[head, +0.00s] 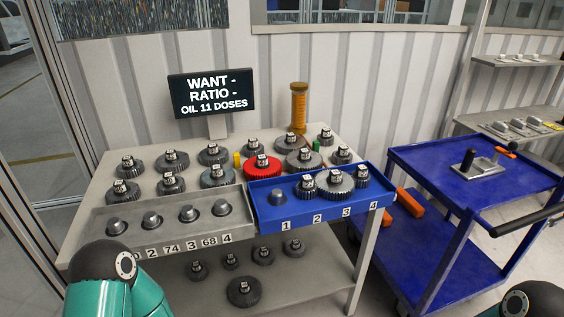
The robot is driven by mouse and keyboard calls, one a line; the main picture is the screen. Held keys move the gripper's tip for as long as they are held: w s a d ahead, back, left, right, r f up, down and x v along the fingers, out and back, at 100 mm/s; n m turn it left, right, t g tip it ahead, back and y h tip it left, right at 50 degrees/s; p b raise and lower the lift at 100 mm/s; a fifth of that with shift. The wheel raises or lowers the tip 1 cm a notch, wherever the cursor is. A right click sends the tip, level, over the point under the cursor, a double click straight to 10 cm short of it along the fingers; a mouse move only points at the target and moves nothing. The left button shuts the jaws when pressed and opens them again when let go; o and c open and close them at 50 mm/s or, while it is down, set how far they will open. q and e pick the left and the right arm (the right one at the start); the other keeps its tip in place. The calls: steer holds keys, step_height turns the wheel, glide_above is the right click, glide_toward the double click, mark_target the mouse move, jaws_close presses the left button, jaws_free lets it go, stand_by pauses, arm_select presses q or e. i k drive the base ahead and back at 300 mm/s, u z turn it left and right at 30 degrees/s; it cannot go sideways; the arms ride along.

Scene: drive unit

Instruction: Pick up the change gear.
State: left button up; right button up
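Several dark grey change gears with small labelled tops stand on the grey bench (113,178); one is at the back left (130,166) and a wide one is near the back right (303,160). One red gear (262,167) stands mid-bench. The blue tray (320,209) at front right shows a bare peg (277,197) at its left end and gears to the right of it, including a large one (334,184). The frames do not show which gear is meant. Neither gripper is in view; only parts of my arms show at the bottom corners.
A grey tray (165,235) with several bare pegs is at front left. More gears (243,291) sit on the lower shelf. A sign (212,93) and an amber column (298,107) stand at the back. A blue cart (450,172) is at right.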

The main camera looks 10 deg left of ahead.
mark_target(304, 160)
steer(key=u, duration=0.65)
steer(key=k, duration=1)
steer(key=z, duration=0.9)
steer(key=i, duration=1.65)
